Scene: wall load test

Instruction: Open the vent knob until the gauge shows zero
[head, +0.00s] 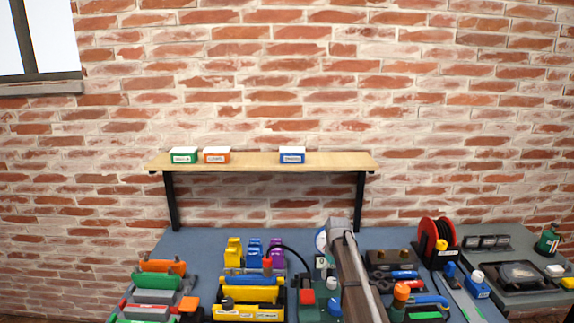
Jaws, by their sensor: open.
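A round white gauge face (321,240) shows just left of my arm, at the back of the crowded bench. My arm's grey and brown links cover part of it, and it is too small for its needle to be read. Below it stand a small grey-green unit (322,262) and a black hose (296,254) that arches left to a red-topped part (267,263). I cannot tell which part is the vent knob; it may be hidden behind my arm. My gripper does not show; only links of my arm are visible, reaching over the bench.
A yellow tool case (248,313) and other tools crowd the blue-grey bench left of my arm. A red hose reel (436,235) and an orange-topped bottle (400,294) stand to the right. A wooden shelf (250,161) with small boxes hangs above on the brick wall.

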